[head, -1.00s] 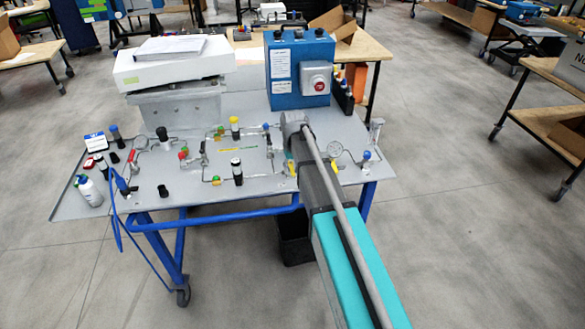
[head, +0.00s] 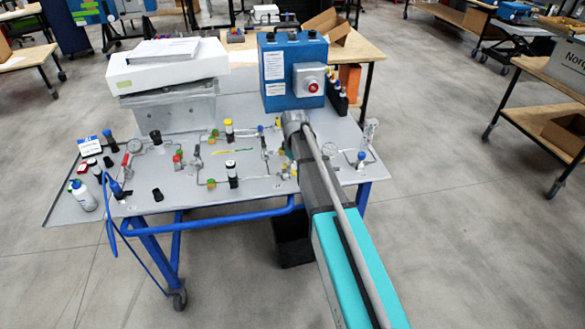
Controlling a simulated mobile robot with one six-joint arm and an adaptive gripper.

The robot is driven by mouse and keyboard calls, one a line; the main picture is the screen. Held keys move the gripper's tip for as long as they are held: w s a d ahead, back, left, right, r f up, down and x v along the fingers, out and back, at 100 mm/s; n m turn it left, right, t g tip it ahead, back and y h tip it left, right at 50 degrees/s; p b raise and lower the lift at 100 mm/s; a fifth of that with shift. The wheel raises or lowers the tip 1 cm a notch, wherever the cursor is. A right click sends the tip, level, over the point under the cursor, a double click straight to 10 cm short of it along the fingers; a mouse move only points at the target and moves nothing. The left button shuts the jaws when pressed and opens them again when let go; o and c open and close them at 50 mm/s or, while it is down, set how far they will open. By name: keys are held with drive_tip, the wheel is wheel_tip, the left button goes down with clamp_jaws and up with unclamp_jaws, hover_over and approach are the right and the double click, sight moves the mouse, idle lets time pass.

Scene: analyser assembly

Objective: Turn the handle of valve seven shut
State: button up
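A grey panel (head: 255,187) on a blue-framed trolley carries thin pipework with several small valves and fittings. Red-handled parts (head: 126,159) and (head: 177,157) sit at the left and centre-left. A yellow-topped black part (head: 229,130) and a white-topped one (head: 232,173) stand mid-panel. A blue-topped fitting (head: 361,158) is at the right. No valve number is readable, so I cannot tell which is valve seven. My arm reaches over the right half of the panel and hides part of the pipework. My gripper is hidden beyond the arm's far end.
A blue box with a red button (head: 290,85) stands at the panel's back right, close to my arm. A white instrument (head: 165,68) stands back left. A white bottle (head: 83,195) stands near the left edge. A black bin (head: 292,245) is below.

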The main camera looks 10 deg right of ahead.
drive_tip(key=n, duration=0.2)
drive_tip(key=w+d+n, duration=0.1)
drive_tip(key=n, duration=0.2)
drive_tip(key=shift+w, duration=0.2)
drive_tip(key=n, duration=0.1)
drive_tip(key=w+n, duration=0.1)
drive_tip(key=n, duration=0.3)
drive_tip(key=shift+w+d, duration=0.2)
drive_tip(key=shift+w, duration=0.15)
wheel_tip(320, 180, up, 14)
drive_tip(key=p, duration=1.4)
drive_tip(key=s+m, duration=0.8)
drive_tip(key=s, duration=0.3)
drive_tip(key=s+a+f+m+b, duration=0.1)
drive_tip(key=s+f+m+b, duration=0.55)
drive_tip(key=s, duration=0.25)
drive_tip(key=s+f+m+b, duration=0.1)
drive_tip(key=s+f+b, duration=0.1)
drive_tip(key=f+b, duration=0.9)
drive_tip(key=s+f+m+b, duration=0.2)
drive_tip(key=s+f+b, duration=0.1)
drive_tip(key=f+b, duration=0.8)
drive_tip(key=shift+a, duration=0.25)
